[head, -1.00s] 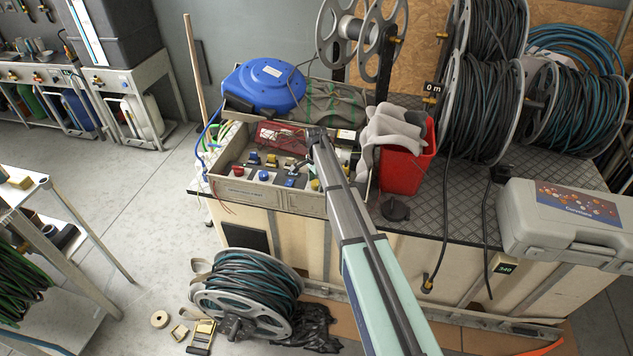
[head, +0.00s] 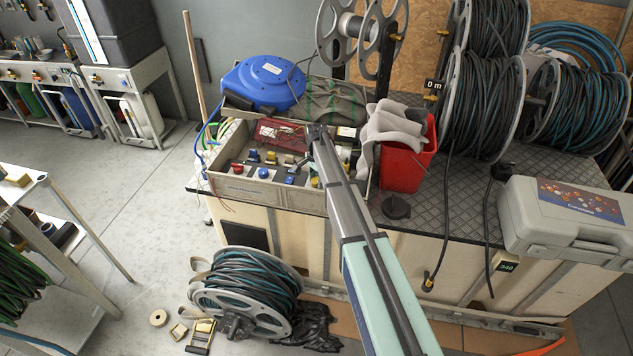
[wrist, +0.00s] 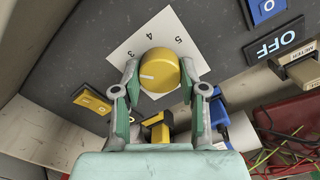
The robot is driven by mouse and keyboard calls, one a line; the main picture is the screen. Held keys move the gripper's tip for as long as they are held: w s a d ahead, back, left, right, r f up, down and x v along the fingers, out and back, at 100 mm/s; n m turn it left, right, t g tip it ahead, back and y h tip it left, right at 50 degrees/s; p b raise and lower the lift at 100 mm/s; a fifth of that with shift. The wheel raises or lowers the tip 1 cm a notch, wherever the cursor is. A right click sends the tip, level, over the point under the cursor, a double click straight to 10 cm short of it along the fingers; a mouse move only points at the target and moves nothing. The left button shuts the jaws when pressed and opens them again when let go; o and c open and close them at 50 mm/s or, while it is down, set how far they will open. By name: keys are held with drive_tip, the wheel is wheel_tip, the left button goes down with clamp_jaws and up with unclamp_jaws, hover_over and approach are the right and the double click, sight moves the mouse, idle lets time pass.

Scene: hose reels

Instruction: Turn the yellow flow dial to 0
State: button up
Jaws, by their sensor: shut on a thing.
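The left finger covers part of the plate, so any lower numbers are hidden. In the head view my gripper is over the control box (head: 235,187), and I cannot clearly make out the dial there.
A red bucket (head: 405,160) stands right of the arm. A small readout (head: 507,267) shows 240.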

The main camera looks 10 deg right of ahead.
drive_tip(key=n+b, duration=0.2)
drive_tip(key=n, duration=0.1)
drive_tip(key=shift+f+n, duration=0.2)
drive_tip(key=shift+n, duration=0.1)
drive_tip(key=n+b, duration=0.2)
drive_tip(key=n, duration=0.1)
drive_tip(key=shift+n, duration=0.3)
drive_tip(key=n+b, duration=0.1)
drive_tip(key=n, duration=0.2)
drive_tip(key=shift+n, duration=0.3)
drive_tip(key=n+b, duration=0.1)
drive_tip(key=n, duration=0.2)
drive_tip(key=shift+n, duration=0.3)
drive_tip(key=n+b, duration=0.1)
drive_tip(key=n, duration=0.2)
drive_tip(key=shift+r+n, duration=0.1)
drive_tip(key=shift+n, duration=0.2)
drive_tip(key=n+b, duration=0.1)
drive_tip(key=n, duration=0.2)
drive_tip(key=shift+s+n, duration=0.1)
drive_tip(key=shift+n, duration=0.3)
drive_tip(key=n, duration=0.6)
drive_tip(key=shift+b, duration=0.3)
